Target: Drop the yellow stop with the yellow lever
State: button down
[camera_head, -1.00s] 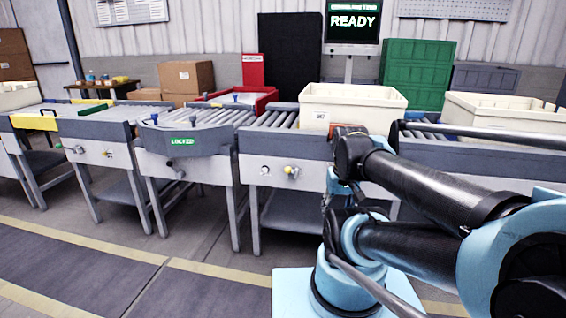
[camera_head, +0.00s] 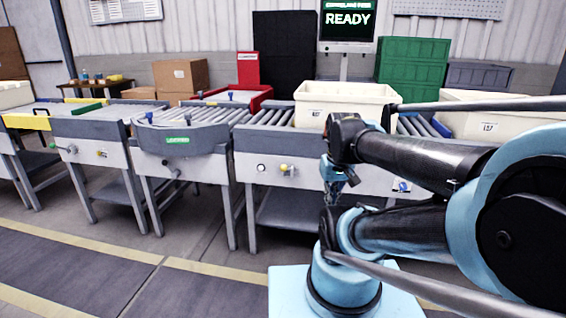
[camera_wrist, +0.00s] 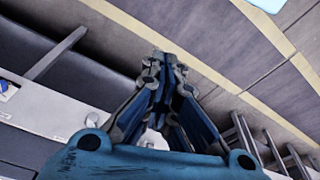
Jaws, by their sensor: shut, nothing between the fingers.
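A small yellow lever (camera_head: 284,168) sticks out of the front panel of the conveyor section left of my arm. Another small yellow knob or lever (camera_head: 101,153) is on the panel of a section farther left. A yellow bar (camera_head: 27,121) lies across the far-left conveyor; I cannot tell whether it is the yellow stop. My gripper (camera_head: 338,178) hangs in front of the conveyor panel, right of the nearer yellow lever and apart from it. In the wrist view my gripper (camera_wrist: 160,62) is shut and empty, with floor behind the fingertips.
Cream totes (camera_head: 342,106) stand on the rollers. A blue knob (camera_head: 403,186) is on the panel right of my gripper. A curved grey unit with a green label (camera_head: 178,140) is at mid-left. A screen (camera_head: 347,20) reads READY. The floor in front (camera_head: 90,265) is clear.

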jog(key=w+a+r+n+g+y, duration=0.1)
jog(key=w+a+r+n, duration=0.2)
jog(key=w, duration=0.6)
jog(key=w+a+r+n+g, duration=0.1)
jog(key=w+r+n, duration=0.35)
jog(key=w, duration=0.45)
jog(key=w+a+r+n+g+y, duration=0.15)
jog(key=w+r, duration=0.35)
jog(key=w, duration=0.5)
jog(key=w+a+f+n, duration=0.1)
jog(key=w+a+n, duration=0.1)
jog(key=w, duration=0.4)
jog(key=w+a+f+n, duration=0.1)
jog(key=w+a+n, duration=0.1)
jog(key=w, duration=0.3)
jog(key=shift+w+f+n, duration=0.25)
jog(key=shift+w+n, duration=0.15)
jog(key=shift+n, duration=0.1)
jog(key=x, duration=1.4)
jog(key=shift+s, duration=0.1)
jog(key=shift+s+a, duration=0.1)
